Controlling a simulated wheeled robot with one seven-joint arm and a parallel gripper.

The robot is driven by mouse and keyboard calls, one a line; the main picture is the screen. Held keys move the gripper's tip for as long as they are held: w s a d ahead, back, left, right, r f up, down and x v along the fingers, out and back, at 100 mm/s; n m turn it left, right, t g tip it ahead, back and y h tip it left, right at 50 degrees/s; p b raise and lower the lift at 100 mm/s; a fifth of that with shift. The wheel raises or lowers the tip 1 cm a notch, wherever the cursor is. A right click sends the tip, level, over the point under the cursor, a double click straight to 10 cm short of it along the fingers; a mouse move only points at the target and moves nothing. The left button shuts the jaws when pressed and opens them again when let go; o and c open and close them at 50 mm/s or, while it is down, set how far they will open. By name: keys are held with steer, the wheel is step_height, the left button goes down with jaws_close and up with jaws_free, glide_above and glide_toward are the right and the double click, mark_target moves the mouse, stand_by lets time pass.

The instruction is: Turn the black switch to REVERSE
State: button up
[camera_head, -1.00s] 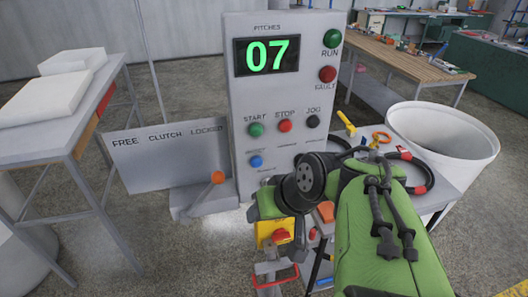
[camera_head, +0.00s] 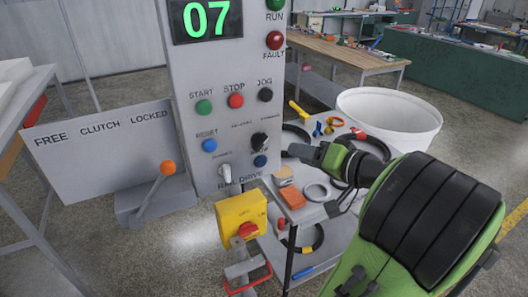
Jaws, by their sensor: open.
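The black switch (camera_head: 259,140) is a rotary knob low on the right of the grey control panel (camera_head: 216,75). Small labels stand above it, too small to read surely, and the direction its pointer faces is hard to tell. My gripper (camera_head: 290,152) reaches in from the right, just right of the switch and close to the panel's edge. Its jaws are open and small in the view; nothing shows between them. I cannot tell the exact gap to the switch.
Green START (camera_head: 204,107), red STOP (camera_head: 236,101), black JOG (camera_head: 265,95) and blue buttons surround the switch. The clutch lever (camera_head: 158,185) stands left. A cart with hoses and a white bin (camera_head: 390,118) are right.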

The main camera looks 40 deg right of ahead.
mark_target(263, 144)
steer(key=b+x, duration=0.2)
steer(key=x, duration=1.1)
steer(key=shift+w, duration=0.2)
steer(key=c, duration=0.6)
steer(key=shift+c, duration=0.2)
steer(key=shift+b, duration=0.3)
steer(key=n+h+b, duration=0.1)
steer(key=n+g+h+b, duration=0.1)
steer(key=n+b, duration=0.1)
steer(key=shift+a+f, duration=0.1)
steer(key=shift+a, duration=0.1)
steer(key=n+g+h+b, duration=0.1)
steer(key=n+b, duration=0.2)
steer(key=b, duration=0.1)
steer(key=shift+h, duration=0.3)
steer(key=o, duration=0.6)
